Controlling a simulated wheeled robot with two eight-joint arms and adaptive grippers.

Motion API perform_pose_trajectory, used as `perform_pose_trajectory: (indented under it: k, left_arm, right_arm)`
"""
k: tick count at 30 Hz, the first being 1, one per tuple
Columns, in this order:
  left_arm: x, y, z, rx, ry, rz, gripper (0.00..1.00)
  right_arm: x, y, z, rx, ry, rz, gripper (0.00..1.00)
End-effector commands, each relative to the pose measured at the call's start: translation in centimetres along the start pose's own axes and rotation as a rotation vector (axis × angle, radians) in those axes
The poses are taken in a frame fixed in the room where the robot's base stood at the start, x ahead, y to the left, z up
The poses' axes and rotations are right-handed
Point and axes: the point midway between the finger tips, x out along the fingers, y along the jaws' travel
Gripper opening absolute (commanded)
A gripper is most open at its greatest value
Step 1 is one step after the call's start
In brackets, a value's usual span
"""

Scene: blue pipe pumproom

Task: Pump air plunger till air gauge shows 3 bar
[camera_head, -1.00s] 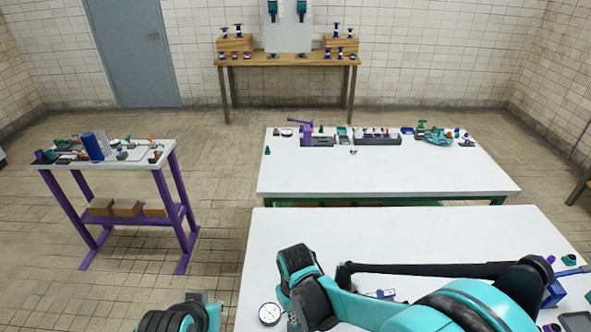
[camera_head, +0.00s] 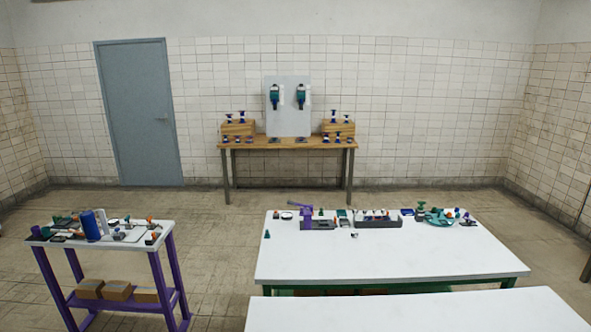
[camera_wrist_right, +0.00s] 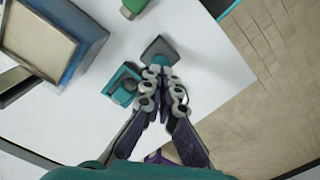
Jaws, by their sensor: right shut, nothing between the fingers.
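In the right wrist view my right gripper (camera_wrist_right: 162,82) is shut and empty, pointing over the white table top (camera_wrist_right: 205,70). Just beyond its fingertips is a small dark grey square piece with a teal edge (camera_wrist_right: 160,50). A teal block (camera_wrist_right: 122,88) with a rounded part lies just left of the fingers. I cannot tell whether either belongs to the air plunger, or whether the fingertips touch them. No air gauge can be made out in the current views. My left gripper is out of view.
In the wrist view a blue box with a tan panel (camera_wrist_right: 45,35) stands at upper left, and a green item (camera_wrist_right: 132,8) at the top. The head view shows the near table (camera_head: 420,310), a second white table (camera_head: 390,260) with tools and a purple-legged cart (camera_head: 165,265).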

Motion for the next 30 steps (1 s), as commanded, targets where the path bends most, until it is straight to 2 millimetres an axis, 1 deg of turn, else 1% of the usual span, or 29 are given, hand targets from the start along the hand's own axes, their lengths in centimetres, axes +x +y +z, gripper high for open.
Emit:
perform_pose_trajectory:
  k: [11,30]
  left_arm:
    - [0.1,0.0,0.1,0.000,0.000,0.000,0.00]
    - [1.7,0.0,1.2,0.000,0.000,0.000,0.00]
  right_arm:
    - [0.1,0.0,0.0,0.000,0.000,0.000,0.00]
    - [2.3,0.0,0.0,0.000,0.000,0.000,0.00]
